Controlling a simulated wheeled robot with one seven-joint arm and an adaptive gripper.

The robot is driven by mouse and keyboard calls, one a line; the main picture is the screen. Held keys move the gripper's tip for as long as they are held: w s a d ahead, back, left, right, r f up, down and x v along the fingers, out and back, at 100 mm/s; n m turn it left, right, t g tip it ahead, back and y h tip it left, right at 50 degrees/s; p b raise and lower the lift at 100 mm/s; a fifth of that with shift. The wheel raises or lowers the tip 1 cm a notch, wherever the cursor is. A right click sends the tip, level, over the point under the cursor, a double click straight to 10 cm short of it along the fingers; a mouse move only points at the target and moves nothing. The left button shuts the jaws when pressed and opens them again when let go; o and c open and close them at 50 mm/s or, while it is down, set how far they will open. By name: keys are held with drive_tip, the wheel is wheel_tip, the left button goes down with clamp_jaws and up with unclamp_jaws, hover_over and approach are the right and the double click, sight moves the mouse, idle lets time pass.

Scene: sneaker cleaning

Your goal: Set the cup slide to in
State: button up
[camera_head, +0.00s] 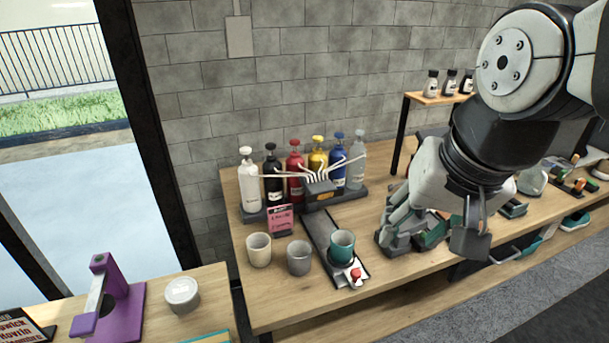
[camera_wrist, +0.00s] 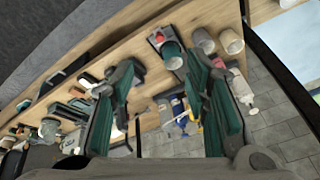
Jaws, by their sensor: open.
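The cup slide (camera_head: 319,232) is a dark flat track running forward from the bottle dispenser to the front of the wooden table. A teal cup (camera_head: 342,246) stands on its front part, with a small red knob (camera_head: 356,274) at the front end. My gripper (camera_head: 430,232) is to the right of the slide, apart from it, with its teal-padded fingers open. In the wrist view my gripper's fingers (camera_wrist: 163,75) are spread with nothing held between them. The teal cup (camera_wrist: 173,57) and the end of the slide (camera_wrist: 156,38) show beyond the fingertips.
Several pump bottles (camera_head: 294,173) stand in the dispenser at the back. A cream cup (camera_head: 258,250) and a grey cup (camera_head: 299,258) stand left of the slide, beside a pink sign (camera_head: 281,220). A purple stand (camera_head: 118,300) is on the nearer table at left.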

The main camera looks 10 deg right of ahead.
drive_tip(key=w+f+m+g, duration=0.2)
drive_tip(key=w+f+m, duration=0.3)
drive_tip(key=w+m, duration=0.5)
drive_tip(key=m+g+p, duration=0.1)
drive_tip(key=m+g, duration=0.1)
drive_tip(key=m, duration=0.9)
approach(357, 271)
wheel_tip(357, 271, down, 9)
drive_tip(key=shift+w+a+r+p, duration=0.1)
drive_tip(key=shift+a+p, duration=0.1)
drive_tip(key=shift+p, duration=0.35)
drive_tip(key=shift+c, duration=0.4)
clamp_jaws()
